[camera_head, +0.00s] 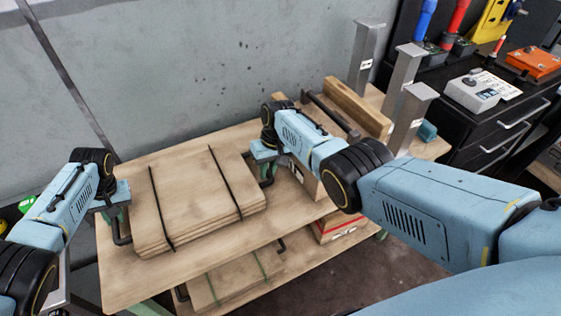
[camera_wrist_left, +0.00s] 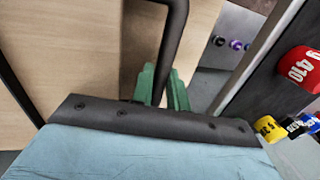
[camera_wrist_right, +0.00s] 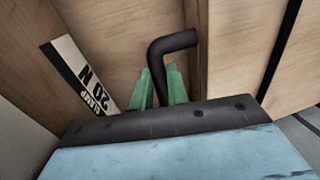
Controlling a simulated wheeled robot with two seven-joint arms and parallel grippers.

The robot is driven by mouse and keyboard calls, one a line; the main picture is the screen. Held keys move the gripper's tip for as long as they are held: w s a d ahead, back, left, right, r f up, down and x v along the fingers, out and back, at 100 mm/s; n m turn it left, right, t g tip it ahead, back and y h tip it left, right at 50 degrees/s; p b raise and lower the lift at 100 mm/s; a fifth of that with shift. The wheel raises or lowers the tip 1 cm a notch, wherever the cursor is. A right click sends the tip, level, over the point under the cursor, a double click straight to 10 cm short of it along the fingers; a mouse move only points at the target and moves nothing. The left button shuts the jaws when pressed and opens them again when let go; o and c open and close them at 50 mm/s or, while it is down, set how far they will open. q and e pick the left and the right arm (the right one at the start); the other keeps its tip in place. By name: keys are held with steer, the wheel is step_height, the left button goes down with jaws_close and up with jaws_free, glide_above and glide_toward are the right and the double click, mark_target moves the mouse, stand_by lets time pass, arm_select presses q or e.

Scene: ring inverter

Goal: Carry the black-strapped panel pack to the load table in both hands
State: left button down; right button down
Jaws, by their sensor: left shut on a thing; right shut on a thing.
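The black-strapped panel pack (camera_head: 192,203) is a stack of flat wooden panels with two black straps and a black handle at each end. It lies flat over the wooden table top; I cannot tell whether it touches the top. My left gripper (camera_head: 117,216) is at its left end, and in the left wrist view its green fingers (camera_wrist_left: 162,88) are shut on a black handle (camera_wrist_left: 173,45). My right gripper (camera_head: 264,168) is at its right end, and in the right wrist view its green fingers (camera_wrist_right: 161,88) are shut on the other handle (camera_wrist_right: 170,42).
A labelled wooden box (camera_head: 303,180) stands close to the pack's right end. Grey posts (camera_head: 403,85) and a black drawer cabinet (camera_head: 500,130) stand further right.

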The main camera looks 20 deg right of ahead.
arm_select(q)
steer(key=shift+w+a+f+b, duration=0.1)
steer(key=shift+f+b, duration=0.2)
steer(key=shift+b, duration=0.05)
arm_select(e)
steer(key=shift+w+d+f, duration=0.1)
steer(key=shift+f, duration=0.2)
arm_select(q)
steer(key=c, duration=1.7)
jaws_free()
steer(key=shift+f, duration=0.1)
arm_select(e)
steer(key=c, duration=1.7)
jaws_free()
steer(key=shift+f, duration=0.1)
arm_select(q)
steer(key=o, duration=0.3)
steer(key=shift+s, duration=0.2)
arm_select(e)
steer(key=o, duration=0.3)
arm_select(q)
steer(key=shift+o, duration=0.2)
arm_select(e)
steer(key=shift+o, duration=0.2)
arm_select(q)
steer(key=v, duration=1.2)
arm_select(e)
step_height(320, 180, up, 10)
steer(key=shift+s, duration=0.2)
